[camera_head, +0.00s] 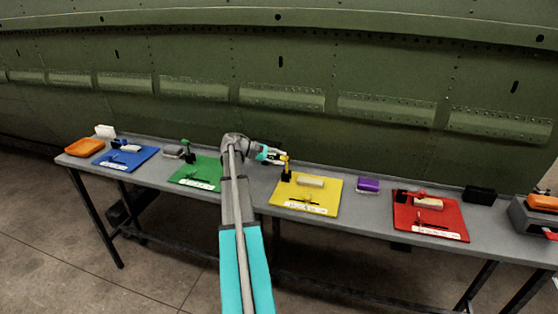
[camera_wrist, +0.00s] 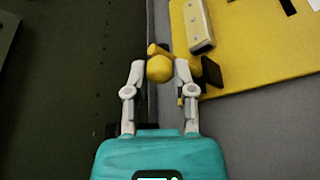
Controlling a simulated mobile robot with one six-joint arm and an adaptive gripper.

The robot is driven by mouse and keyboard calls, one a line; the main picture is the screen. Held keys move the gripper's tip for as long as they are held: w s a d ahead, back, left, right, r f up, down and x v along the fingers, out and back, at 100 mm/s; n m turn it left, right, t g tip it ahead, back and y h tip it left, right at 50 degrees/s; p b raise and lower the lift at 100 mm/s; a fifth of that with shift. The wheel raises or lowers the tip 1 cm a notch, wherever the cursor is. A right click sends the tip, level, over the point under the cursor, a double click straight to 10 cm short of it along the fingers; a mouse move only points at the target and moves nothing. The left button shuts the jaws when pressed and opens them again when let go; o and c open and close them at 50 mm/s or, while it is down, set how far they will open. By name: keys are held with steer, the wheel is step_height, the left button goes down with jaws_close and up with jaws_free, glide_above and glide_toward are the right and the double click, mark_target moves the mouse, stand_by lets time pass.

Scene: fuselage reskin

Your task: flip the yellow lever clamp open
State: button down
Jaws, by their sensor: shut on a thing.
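The yellow lever clamp (camera_head: 285,161) stands at the back left corner of the yellow board (camera_head: 328,206) on the bench. My gripper (camera_head: 281,157) reaches it from the left. In the wrist view my gripper (camera_wrist: 159,72) has its two white fingers on either side of the clamp's rounded yellow handle end (camera_wrist: 160,68), shut on it. Part of the clamp's base is hidden behind the handle and the right finger. A pale block (camera_wrist: 199,24) lies on the yellow board (camera_wrist: 262,50).
A green board (camera_head: 197,179) with its own green clamp lies left of my arm. A purple block (camera_head: 368,185) and a red board (camera_head: 432,228) with a red clamp lie to the right. The green fuselage wall (camera_head: 300,70) rises behind the bench.

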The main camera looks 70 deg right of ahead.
steer(key=shift+w, duration=0.2)
steer(key=shift+c, duration=2.4)
jaws_free()
steer(key=shift+w, duration=0.1)
steer(key=shift+s, duration=0.2)
steer(key=shift+w, duration=0.1)
